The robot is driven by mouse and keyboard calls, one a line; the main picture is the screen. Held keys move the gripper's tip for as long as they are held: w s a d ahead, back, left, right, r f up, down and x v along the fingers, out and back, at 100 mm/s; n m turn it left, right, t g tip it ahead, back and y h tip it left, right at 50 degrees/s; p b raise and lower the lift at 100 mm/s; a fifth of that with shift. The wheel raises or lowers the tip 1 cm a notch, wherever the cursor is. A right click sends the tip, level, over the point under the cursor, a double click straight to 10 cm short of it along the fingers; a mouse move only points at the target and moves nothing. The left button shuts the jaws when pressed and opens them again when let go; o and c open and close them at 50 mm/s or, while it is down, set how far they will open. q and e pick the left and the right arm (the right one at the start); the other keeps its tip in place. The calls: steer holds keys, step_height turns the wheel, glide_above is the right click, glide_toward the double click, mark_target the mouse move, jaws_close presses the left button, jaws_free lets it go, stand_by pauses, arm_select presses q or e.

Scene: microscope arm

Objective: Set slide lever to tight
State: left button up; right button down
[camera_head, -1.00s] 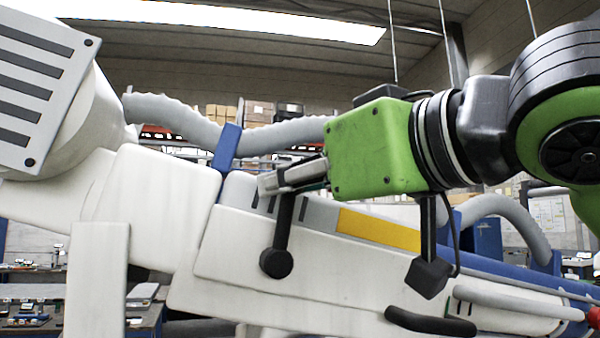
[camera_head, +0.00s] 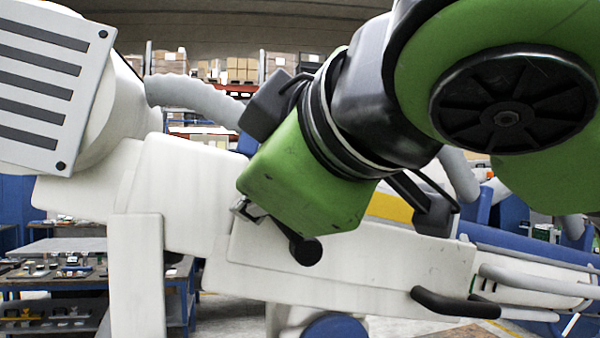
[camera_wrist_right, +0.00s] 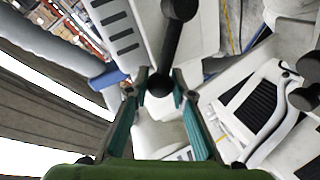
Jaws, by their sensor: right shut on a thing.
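The slide lever (camera_head: 306,250) is a black bar with rounded ends on the side of the white microscope arm (camera_head: 330,290). In the head view its lower round end shows below my green gripper housing, and the bar leans up to the left behind it. My right gripper (camera_head: 248,210) is at the lever's upper end, its fingers mostly hidden by the housing. In the right wrist view the teal fingers (camera_wrist_right: 160,88) are shut around one round end of the lever (camera_wrist_right: 172,45), and the bar runs up from there. My left gripper is not in view.
A black curved handle (camera_head: 455,303) sticks out at the lower right of the microscope arm. A grey slotted plate (camera_head: 45,85) is at the upper left. A workbench (camera_head: 60,285) with small parts stands behind at the lower left.

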steer(key=shift+s+a+f+n, duration=0.1)
steer(key=shift+a+f+n, duration=0.2)
steer(key=shift+f+n, duration=0.1)
steer(key=c, duration=1.7)
jaws_free()
steer(key=shift+r, duration=0.1)
steer(key=shift+s+d+r, duration=0.1)
steer(key=shift+s+d, duration=0.05)
steer(key=shift+s, duration=0.15)
steer(key=shift+a+v, duration=0.15)
steer(key=shift+v, duration=2.75)
steer(key=shift+a+v, duration=0.2)
steer(key=shift+v, duration=2.65)
steer(key=shift+s, duration=0.1)
